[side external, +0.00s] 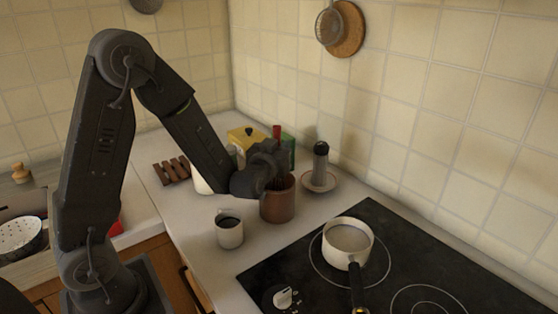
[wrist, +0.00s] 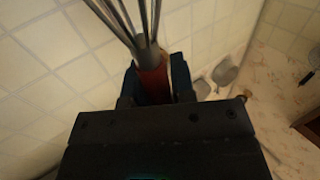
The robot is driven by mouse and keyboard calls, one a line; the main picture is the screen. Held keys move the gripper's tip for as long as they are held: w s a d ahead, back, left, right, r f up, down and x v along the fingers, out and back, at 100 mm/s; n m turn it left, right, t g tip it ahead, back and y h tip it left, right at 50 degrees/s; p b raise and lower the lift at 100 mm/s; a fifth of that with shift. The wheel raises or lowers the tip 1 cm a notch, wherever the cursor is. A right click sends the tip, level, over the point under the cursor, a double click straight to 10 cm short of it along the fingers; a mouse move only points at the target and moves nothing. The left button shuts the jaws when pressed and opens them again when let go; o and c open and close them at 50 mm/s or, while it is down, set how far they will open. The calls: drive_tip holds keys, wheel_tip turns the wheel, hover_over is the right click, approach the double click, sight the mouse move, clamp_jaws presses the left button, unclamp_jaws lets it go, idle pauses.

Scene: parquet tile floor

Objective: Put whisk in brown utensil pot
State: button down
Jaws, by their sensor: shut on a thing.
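The whisk has a red handle and grey wires. In the wrist view my gripper (wrist: 156,80) is shut on the red handle (wrist: 153,82), with the wires (wrist: 135,20) running out beyond the fingers. In the side view my gripper (side external: 276,164) is right above the brown utensil pot (side external: 277,208), which stands upright on the counter. The red handle end (side external: 276,132) sticks up above the gripper. Dark wires show below it at the pot's mouth. How deep they reach is hidden by the pot wall and gripper.
A mug (side external: 229,232) with dark contents stands just in front of the pot. A dark mill (side external: 320,162) on a small plate stands to its right. A yellow box (side external: 246,137) is behind, partly hidden. A saucepan (side external: 346,242) sits on the black cooktop (side external: 400,250).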

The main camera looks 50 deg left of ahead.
drive_tip(key=shift+f, duration=1.55)
drive_tip(key=c, duration=1)
unclamp_jaws()
drive_tip(key=shift+f, duration=0.1)
drive_tip(key=shift+o, duration=0.2)
drive_tip(key=s+d+r+m+g+h, duration=0.35)
drive_tip(key=s+d+r+h, duration=0.35)
drive_tip(key=s+d+h, duration=0.4)
drive_tip(key=s+r+m+g+y, duration=0.1)
drive_tip(key=s+g, duration=0.2)
drive_tip(key=s, duration=0.4)
drive_tip(key=s+d+r+m+g, duration=0.1)
drive_tip(key=s+g, duration=0.2)
drive_tip(key=s, duration=0.4)
drive_tip(key=shift+s+d+m+y, duration=0.15)
drive_tip(key=shift+s+m+y, duration=0.2)
drive_tip(key=shift+y, duration=0.05)
